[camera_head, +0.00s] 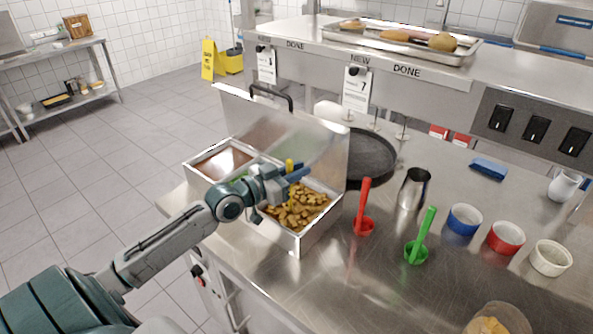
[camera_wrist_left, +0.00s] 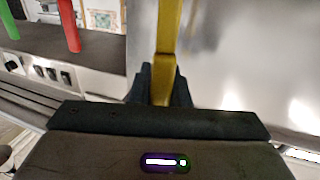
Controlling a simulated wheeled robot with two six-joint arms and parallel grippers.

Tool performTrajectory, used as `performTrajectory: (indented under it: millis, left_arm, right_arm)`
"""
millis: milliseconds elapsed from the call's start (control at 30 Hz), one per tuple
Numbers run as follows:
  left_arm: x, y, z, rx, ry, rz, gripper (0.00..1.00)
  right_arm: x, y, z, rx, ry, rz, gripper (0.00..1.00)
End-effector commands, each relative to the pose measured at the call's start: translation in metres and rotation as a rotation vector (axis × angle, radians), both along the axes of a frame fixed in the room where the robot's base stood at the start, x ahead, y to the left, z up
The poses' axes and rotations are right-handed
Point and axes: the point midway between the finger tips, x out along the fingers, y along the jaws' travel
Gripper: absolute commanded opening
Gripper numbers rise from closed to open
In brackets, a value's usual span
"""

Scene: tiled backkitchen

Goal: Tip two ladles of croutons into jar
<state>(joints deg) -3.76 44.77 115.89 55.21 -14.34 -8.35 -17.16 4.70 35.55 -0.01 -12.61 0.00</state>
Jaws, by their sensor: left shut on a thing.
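The croutons (camera_head: 300,212) fill the right compartment of a steel bin (camera_head: 312,237) with its lid raised. My left gripper (camera_head: 291,173) is over this compartment, shut on the handle of a yellow ladle (camera_head: 289,163). In the left wrist view the yellow handle (camera_wrist_left: 168,45) stands between the dark fingers (camera_wrist_left: 160,88). The ladle's bowl is hidden behind the gripper, so I cannot tell whether it holds croutons. A clear container (camera_head: 498,318), possibly the jar, is cut off at the bottom right edge, with something yellowish inside. My right gripper is not in view.
A red ladle (camera_head: 364,224) and a green ladle (camera_head: 417,252) stand right of the bin. Beyond are a steel cup (camera_head: 413,188), a dark pan (camera_head: 371,157) and blue (camera_head: 464,218), red (camera_head: 506,237) and white (camera_head: 550,258) bowls. The counter's front middle is clear.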

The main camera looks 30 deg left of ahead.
Motion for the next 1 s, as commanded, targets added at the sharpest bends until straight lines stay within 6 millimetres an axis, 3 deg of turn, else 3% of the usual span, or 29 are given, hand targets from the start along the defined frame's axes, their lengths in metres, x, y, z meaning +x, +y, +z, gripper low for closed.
performTrajectory:
  millis: [500, 1000]
  left_arm:
    - [0.000, 0.000, 0.003, 0.000, 0.000, 0.000, 0.00]
    - [0.000, 0.000, 0.042, 0.001, -0.001, 0.000, 0.00]
  right_arm:
    - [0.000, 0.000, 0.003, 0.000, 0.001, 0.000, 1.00]
    - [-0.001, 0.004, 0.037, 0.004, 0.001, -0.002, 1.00]
